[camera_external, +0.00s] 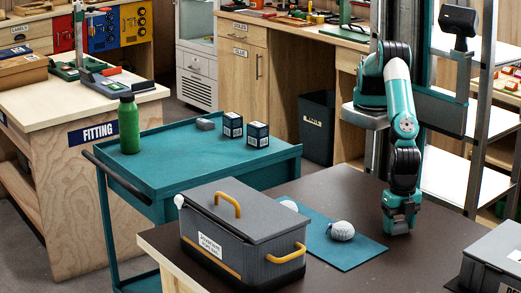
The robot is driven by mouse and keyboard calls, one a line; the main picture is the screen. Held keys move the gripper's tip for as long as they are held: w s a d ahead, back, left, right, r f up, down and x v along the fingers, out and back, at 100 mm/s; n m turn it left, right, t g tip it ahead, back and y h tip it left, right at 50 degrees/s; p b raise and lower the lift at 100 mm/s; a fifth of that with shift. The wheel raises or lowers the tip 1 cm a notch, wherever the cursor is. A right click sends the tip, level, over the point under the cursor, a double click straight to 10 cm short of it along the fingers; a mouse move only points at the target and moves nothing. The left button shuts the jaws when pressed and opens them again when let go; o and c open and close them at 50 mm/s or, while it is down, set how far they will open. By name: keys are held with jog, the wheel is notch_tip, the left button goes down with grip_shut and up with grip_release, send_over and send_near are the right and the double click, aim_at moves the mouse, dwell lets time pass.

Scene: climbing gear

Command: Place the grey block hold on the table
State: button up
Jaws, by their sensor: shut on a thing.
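My gripper (396,226) points straight down, low over the dark table (340,185), just right of the blue-green mat (352,258). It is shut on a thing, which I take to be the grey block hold. The fingers hide nearly all of it, so its shape and whether it touches the table cannot be told.
On the mat lie a pale rounded hold (341,231) and another (289,205), partly behind a grey lidded box (243,235) with yellow handles. A grey case (492,262) stands at the right. A teal trolley (185,165) holds a green bottle (129,125), small boxes and a grey item (205,124).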

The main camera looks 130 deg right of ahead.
aim_at(399, 223)
jog(key=o, duration=0.9)
jog(key=shift+f, duration=0.1)
notch_tip(399, 223, up, 12)
jog(key=b, duration=0.1)
jog(key=d+r+m+y, duration=0.1)
jog(key=d+r, duration=0.6)
jog(key=d, duration=0.2)
jog(key=s+d+r+m+y, duration=0.15)
jog(key=s+d+r, duration=0.3)
jog(key=d, duration=0.55)
jog(key=s+d+m, duration=0.1)
jog(key=s+d, duration=0.2)
jog(key=s, duration=0.1)
jog(key=s+d+m+y, duration=0.1)
jog(key=s+d, duration=0.2)
jog(key=s, duration=0.2)
jog(key=s+d+m, duration=0.2)
jog(key=s+d, duration=0.1)
jog(key=s, duration=0.2)
jog(key=shift+s+d+r+y, duration=0.1)
jog(key=shift+s+d+y, duration=0.15)
jog(key=shift+y, duration=0.1)
